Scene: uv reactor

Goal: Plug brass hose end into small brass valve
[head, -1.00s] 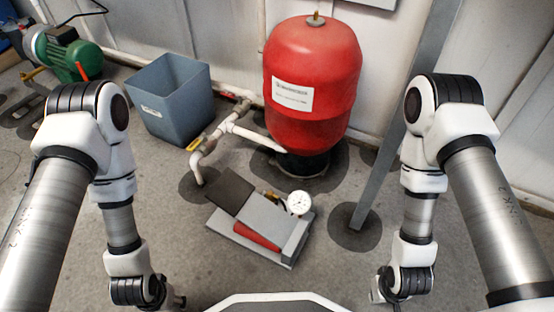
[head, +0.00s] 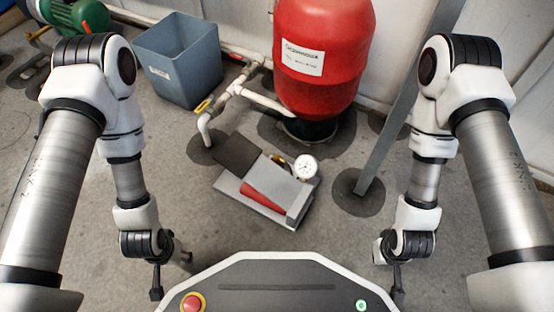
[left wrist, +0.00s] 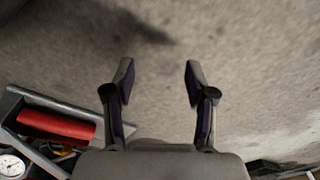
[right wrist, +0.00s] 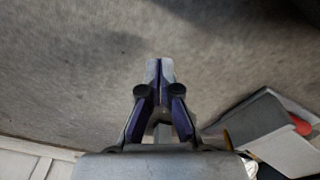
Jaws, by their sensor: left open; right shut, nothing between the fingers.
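A brassy fitting (head: 281,159) shows beside a round white gauge (head: 306,167) on a grey unit on the floor. It is too small to tell whether it is the hose end or the valve. A pipe valve with a yellow handle (head: 203,105) stands behind the unit. My left gripper (left wrist: 159,72) is open and empty above bare floor, with the grey unit to the left in its wrist view. My right gripper (right wrist: 160,68) is shut with nothing in it, above floor, with the unit at the lower right of its wrist view.
The grey unit (head: 232,190) has a dark flap and a red part (head: 265,197). A red tank (head: 318,60), a blue-grey bin (head: 180,65) and a slanted grey post (head: 385,140) stand behind. A white pipe (head: 262,101) runs to the tank. The floor in front is clear.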

